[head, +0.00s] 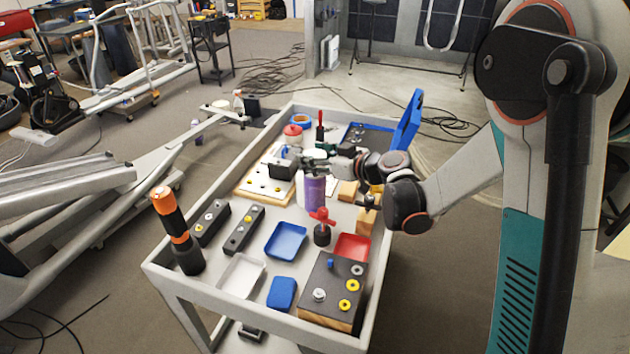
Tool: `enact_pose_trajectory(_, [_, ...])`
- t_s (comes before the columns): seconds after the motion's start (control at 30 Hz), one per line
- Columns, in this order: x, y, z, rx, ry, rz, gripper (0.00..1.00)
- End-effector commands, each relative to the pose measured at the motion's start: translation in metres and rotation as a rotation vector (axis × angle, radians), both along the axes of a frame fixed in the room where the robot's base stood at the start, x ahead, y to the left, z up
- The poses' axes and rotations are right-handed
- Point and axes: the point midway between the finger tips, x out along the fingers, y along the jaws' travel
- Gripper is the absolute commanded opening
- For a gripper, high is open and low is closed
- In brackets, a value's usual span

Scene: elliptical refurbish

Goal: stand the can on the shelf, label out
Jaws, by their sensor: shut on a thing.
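A purple can (314,193) with a pale top stands upright in the middle of the cart, between the blue tray and the wooden blocks. My gripper (312,165) reaches in from the right and is shut on the upper part of the can. The fingers and wrist hide part of its top. Whether the can's base touches the cart top cannot be told. Its label is too small to make out. No shelf is clearly identifiable; a lower level of the cart (228,338) shows partly below the front edge.
The grey cart (168,273) has a raised rim. Around the can are a red-handled valve (322,232), a blue tray (286,240), a red tray (353,247), wooden blocks (348,191) and a black-and-orange flashlight (180,235). An open blue case (409,118) stands at the back right.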

Motion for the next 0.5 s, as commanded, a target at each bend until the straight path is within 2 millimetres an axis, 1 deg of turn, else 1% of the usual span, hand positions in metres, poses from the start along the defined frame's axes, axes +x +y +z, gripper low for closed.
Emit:
enact_pose_trajectory(0.03, [0.000,0.000,-0.009,0.001,0.000,0.000,0.00])
enact_pose_trajectory(0.07, [0.000,0.000,-0.012,0.001,0.000,0.000,0.00])
enact_pose_trajectory(0.27, [0.000,0.000,-0.022,0.001,0.000,0.000,0.00])
enact_pose_trajectory(0.37, [0.000,0.000,-0.033,0.001,0.000,0.000,0.00])
enact_pose_trajectory(0.5, [0.000,0.000,-0.054,0.001,0.000,0.000,0.00])
